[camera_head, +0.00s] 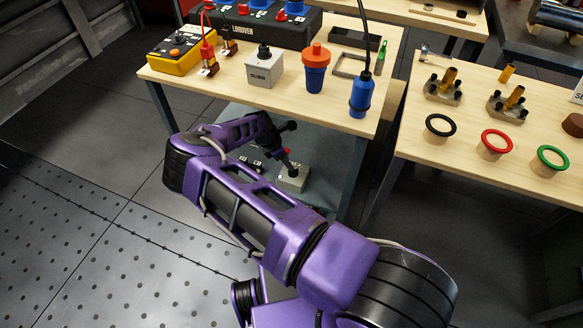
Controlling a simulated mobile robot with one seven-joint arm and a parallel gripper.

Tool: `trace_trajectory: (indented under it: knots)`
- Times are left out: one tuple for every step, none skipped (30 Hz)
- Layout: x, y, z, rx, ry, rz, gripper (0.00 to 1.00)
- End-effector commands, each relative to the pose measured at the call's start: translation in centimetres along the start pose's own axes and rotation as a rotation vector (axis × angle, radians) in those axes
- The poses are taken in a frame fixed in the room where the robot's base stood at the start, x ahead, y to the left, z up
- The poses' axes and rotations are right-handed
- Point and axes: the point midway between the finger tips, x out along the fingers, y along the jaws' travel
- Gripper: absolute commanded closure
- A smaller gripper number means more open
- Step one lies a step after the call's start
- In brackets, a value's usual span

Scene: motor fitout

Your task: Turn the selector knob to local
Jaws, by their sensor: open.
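My gripper (286,160) is open and reaches in under the near edge of the left workbench, low over the lower shelf. A small pale box (294,179) sits right below its fingers. My gripper partly covers the box's top, so I cannot tell whether a selector knob is there or touched. On the bench top, a grey box (263,73) carries a black knob (264,50) and a label too small to read surely. No "local" mark is legible.
The left workbench (225,88) also holds a yellow box (174,56), an orange-and-blue cylinder (316,70) and a blue plug (361,96) on a cable. Another bench (415,165) with coloured rings stands at right. The floor at left is clear.

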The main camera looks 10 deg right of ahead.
Motion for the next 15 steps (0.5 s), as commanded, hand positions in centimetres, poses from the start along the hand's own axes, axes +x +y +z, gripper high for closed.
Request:
trace_trajectory:
  knots:
    - [1.3, -0.1, 0.0, 0.000, 0.000, -0.002, 0.56]
    - [1.9, -0.1, -0.1, -0.001, 0.000, -0.002, 0.56]
    - [2.5, 0.0, -0.1, -0.001, 0.000, -0.001, 0.56]
    - [2.9, 0.0, 0.0, -0.001, 0.000, -0.001, 0.56]
    - [3.3, -0.1, 0.0, 0.000, -0.001, -0.001, 0.56]
    - [3.7, 0.0, 0.0, -0.001, -0.001, -0.001, 0.56]
    - [4.0, 0.0, -0.1, -0.001, 0.000, -0.001, 0.56]
    - [4.2, 0.0, -0.1, -0.001, 0.000, 0.000, 0.56]
    - [4.5, 0.0, -0.1, 0.000, 0.000, 0.000, 0.56]
    - [4.7, 0.0, 0.0, 0.000, 0.000, 0.000, 0.56]
    - [4.8, 0.0, 0.0, 0.000, 0.000, 0.000, 0.56]
    - [4.9, 0.0, -0.1, 0.000, 0.000, 0.000, 0.56]
    - [5.0, 0.0, -0.1, 0.000, 0.000, 0.000, 0.56]
    - [5.0, 0.0, -0.1, 0.000, 0.000, 0.000, 0.56]
    - [5.0, 0.0, -0.1, 0.000, 0.000, 0.001, 0.56]
